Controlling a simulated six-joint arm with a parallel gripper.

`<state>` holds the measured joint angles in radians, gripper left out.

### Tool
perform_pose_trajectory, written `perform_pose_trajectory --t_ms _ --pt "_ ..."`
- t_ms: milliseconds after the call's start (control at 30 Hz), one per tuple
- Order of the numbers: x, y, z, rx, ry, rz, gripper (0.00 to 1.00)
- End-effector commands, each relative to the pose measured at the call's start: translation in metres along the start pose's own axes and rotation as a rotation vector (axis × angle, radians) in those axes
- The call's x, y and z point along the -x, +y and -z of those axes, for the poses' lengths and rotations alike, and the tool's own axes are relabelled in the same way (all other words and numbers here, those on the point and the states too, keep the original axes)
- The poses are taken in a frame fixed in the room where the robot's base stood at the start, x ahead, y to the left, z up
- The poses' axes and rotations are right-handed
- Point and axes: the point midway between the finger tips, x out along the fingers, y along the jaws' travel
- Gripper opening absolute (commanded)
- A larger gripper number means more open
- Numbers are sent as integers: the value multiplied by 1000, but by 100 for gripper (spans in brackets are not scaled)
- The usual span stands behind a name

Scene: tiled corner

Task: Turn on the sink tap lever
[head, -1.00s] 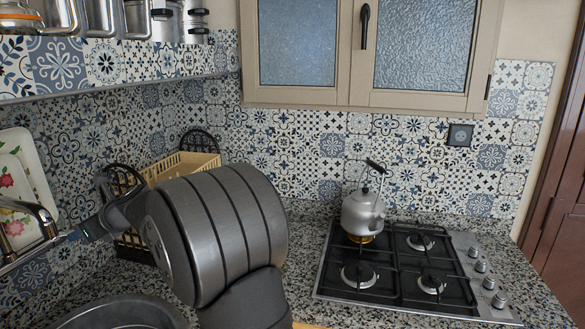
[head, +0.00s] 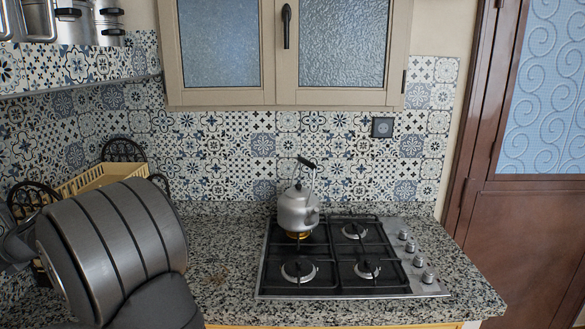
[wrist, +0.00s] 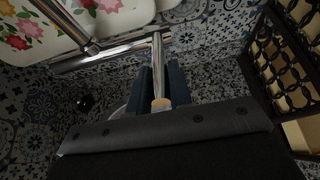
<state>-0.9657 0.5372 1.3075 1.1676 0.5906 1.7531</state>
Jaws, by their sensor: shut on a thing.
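The chrome sink tap (wrist: 105,57) shows in the wrist view, with a horizontal bar on the tiled wall and a spout at the upper left. Its slim lever (wrist: 157,48) stands out from the right end of the bar and runs down between my fingers. My gripper (wrist: 159,83) is shut on the lever, with one dark finger on each side. A pale tip shows between the fingers. In the head view the tap is out of the picture, and my grey wrist covers most of the left side.
A floral tray (wrist: 30,28) is behind the tap. A dark rack (wrist: 262,65) stands to the right. In the head view a kettle (head: 297,208) sits on the gas hob (head: 330,290), right of my arm. Bare granite counter (head: 225,265) lies between.

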Motion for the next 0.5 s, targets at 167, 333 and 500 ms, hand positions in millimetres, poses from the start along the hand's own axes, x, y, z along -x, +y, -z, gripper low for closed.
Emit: perform_pose_trajectory --t_ms 167,333,500 --pt "0 0 -1 0 0 0 6" --pt "0 0 -10 2 -3 0 6" --pt "0 0 -19 1 -3 1 6"
